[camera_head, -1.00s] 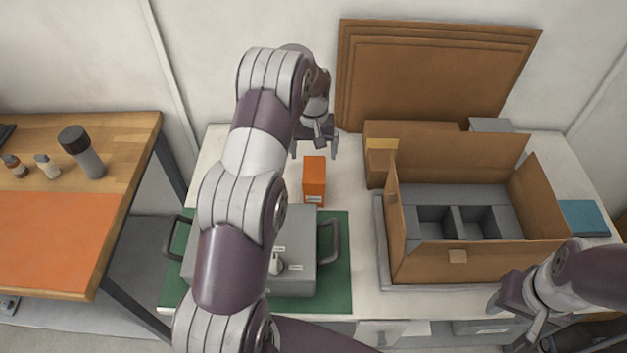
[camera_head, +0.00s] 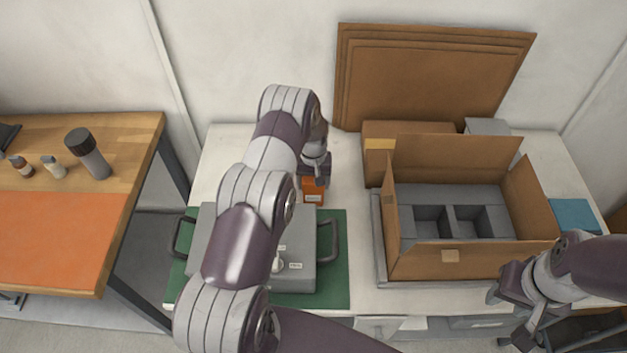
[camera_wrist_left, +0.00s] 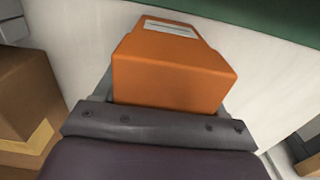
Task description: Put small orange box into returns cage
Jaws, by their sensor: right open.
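The small orange box (camera_head: 313,190) stands on the white table, just behind the green mat. My left gripper (camera_head: 315,178) is down at the box from behind and covers its upper part in the head view. In the left wrist view the orange box (camera_wrist_left: 172,70) fills the space between the two fingers, with a finger close along each side. Whether they press on it I cannot tell. My right gripper (camera_head: 508,312) is open and empty at the lower right, in front of the table. I cannot make out a returns cage in these frames.
A grey case (camera_head: 300,232) lies on the green mat (camera_head: 335,270), under my left arm. An open carton (camera_head: 440,262) with grey dividers stands to the right, a closed brown carton (camera_head: 372,160) behind it. A wooden bench (camera_head: 135,150) stands at left.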

